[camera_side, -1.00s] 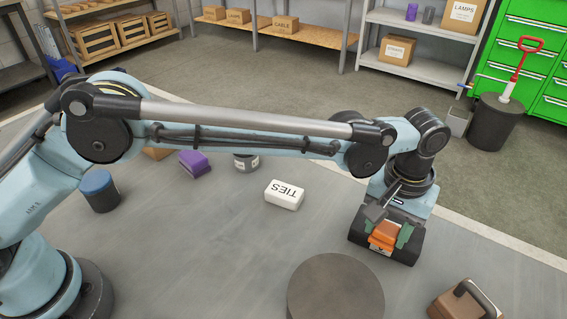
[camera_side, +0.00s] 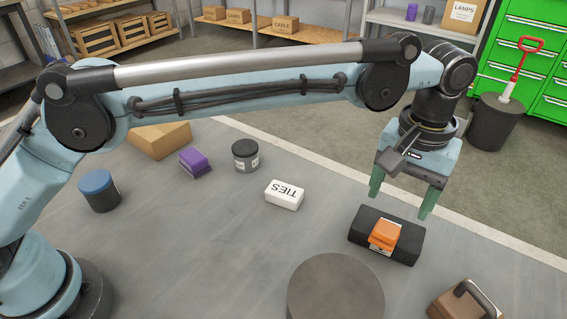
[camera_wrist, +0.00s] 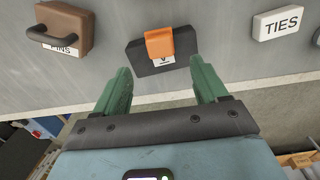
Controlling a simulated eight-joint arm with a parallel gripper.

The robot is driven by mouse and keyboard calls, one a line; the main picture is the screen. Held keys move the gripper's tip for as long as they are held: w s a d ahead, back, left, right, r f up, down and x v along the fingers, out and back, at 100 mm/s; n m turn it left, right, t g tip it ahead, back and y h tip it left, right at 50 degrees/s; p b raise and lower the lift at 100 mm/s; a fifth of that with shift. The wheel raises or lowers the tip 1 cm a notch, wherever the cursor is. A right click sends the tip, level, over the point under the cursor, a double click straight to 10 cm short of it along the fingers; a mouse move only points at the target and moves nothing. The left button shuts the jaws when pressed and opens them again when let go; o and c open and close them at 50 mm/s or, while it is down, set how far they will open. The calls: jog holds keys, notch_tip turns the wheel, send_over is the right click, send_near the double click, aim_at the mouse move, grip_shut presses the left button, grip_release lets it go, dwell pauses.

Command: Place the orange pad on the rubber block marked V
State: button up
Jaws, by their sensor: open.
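The orange pad (camera_side: 384,235) rests on the black rubber block (camera_side: 409,243), draped at its edge above a white label. In the wrist view the pad (camera_wrist: 159,42) lies on the block (camera_wrist: 185,46), and the label below it shows a V. My gripper (camera_side: 400,205) is above and behind the block, apart from the pad. Its two green fingers are spread wide with nothing between them. In the wrist view the open fingers (camera_wrist: 160,78) point towards the block and pad.
A white TIES box (camera_side: 284,195) lies left of the block. A brown box with a dark handle (camera_side: 466,302) is at the front right, and a round grey-brown disc (camera_side: 336,290) at the front. A purple block (camera_side: 194,162), dark can (camera_side: 245,156) and blue-topped can (camera_side: 99,190) stand further left.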

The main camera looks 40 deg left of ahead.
jog(key=w+a+r+t+h, duration=0.1)
jog(key=w+a+r+t, duration=0.1)
jog(key=a+r, duration=0.7)
jog(key=s+a+t, duration=0.1)
jog(key=s+a, duration=0.1)
jog(key=a, duration=1.1)
jog(key=s+a+f+t, duration=0.2)
jog(key=s+a+f, duration=0.2)
jog(key=s+a, duration=0.2)
jog(key=s+a+f+t+y, duration=0.1)
jog(key=s+a+f, duration=0.3)
jog(key=a, duration=0.5)
jog(key=shift+s+f+t, duration=0.25)
jog(key=shift+s+t, duration=0.35)
jog(key=shift+s, duration=0.45)
jog(key=shift+c, duration=0.6)
